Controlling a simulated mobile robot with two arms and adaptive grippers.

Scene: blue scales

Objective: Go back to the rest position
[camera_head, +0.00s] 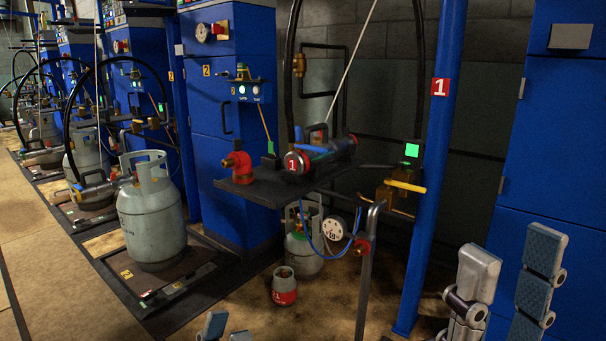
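My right gripper (509,262) is at the bottom right, its two grey fingers upright with a gap between them. It is open and holds nothing. Only the tips of my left gripper (227,329) show at the bottom edge, left of centre. The rest of it is cut off, so I cannot tell how far it is open, and nothing shows in it. Both grippers are in front of the blue scales and do not visibly touch anything.
A blue post (432,170) with a red "1" sign stands left of my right gripper. A dark shelf (233,188) carries red fittings. A grey gas cylinder (151,214) stands on a scale at left. A small red pot (284,288) is on the floor. Bare floor (50,285) lies at lower left.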

